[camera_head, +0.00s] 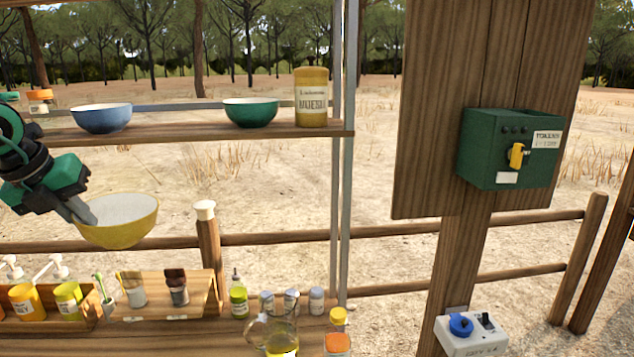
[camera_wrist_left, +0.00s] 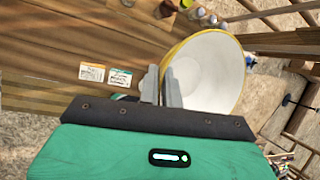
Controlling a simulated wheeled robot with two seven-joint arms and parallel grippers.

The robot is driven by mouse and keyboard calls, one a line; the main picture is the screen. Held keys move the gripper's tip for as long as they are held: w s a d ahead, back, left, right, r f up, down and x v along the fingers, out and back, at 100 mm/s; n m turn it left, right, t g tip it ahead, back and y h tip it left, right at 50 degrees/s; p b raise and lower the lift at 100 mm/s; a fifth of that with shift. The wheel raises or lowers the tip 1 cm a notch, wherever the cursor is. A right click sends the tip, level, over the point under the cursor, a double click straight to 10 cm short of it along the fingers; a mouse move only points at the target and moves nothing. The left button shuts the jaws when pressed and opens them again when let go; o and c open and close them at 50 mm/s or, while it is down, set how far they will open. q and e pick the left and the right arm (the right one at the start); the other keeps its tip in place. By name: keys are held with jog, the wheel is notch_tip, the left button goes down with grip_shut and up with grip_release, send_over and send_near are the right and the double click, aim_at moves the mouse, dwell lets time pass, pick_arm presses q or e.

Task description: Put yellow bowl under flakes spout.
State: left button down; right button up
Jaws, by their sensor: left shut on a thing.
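The yellow bowl (camera_head: 122,232), white inside, hangs in the air at the left of the head view. My left gripper (camera_head: 82,213) is shut on its left rim and holds it slightly tilted. In the left wrist view the bowl (camera_wrist_left: 210,75) shows its white inside, and the fingers of my left gripper (camera_wrist_left: 160,88) pinch its near edge. No flakes spout can be made out in either view. My right gripper is in neither view.
A shelf (camera_head: 200,132) holds a blue bowl (camera_head: 101,118), a green bowl (camera_head: 250,112) and a yellow jar (camera_head: 311,97). Bottles and a glass jug (camera_head: 272,338) stand below. A green box (camera_head: 511,150) hangs on a wooden post at right.

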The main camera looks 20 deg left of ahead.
pick_arm(q)
jog(key=w+d+f+m+g+h, duration=0.2)
jog(key=d+f+m+h, duration=0.15)
jog(key=f+m, duration=0.6)
jog(key=w+d+f+m+g+h, duration=0.2)
jog(key=d+f+m, duration=0.35)
jog(key=f, duration=0.75)
jog(key=w+d+f+m+g+y, duration=0.1)
jog(key=d+f+m+y, duration=0.3)
jog(key=d+m, duration=0.9)
jog(key=w+d+f+m+g+y, duration=0.1)
jog(key=d+f+m+g+y, duration=0.3)
jog(key=d+f+m, duration=0.4)
jog(key=d+m, duration=0.4)
jog(key=m, duration=0.4)
jog(key=shift+w+d+f+m+g, duration=0.2)
jog(key=shift+w+d+m+g, duration=0.1)
jog(key=shift+w+d+m, duration=0.1)
jog(key=shift+s+y, duration=0.1)
jog(key=shift+y, duration=0.15)
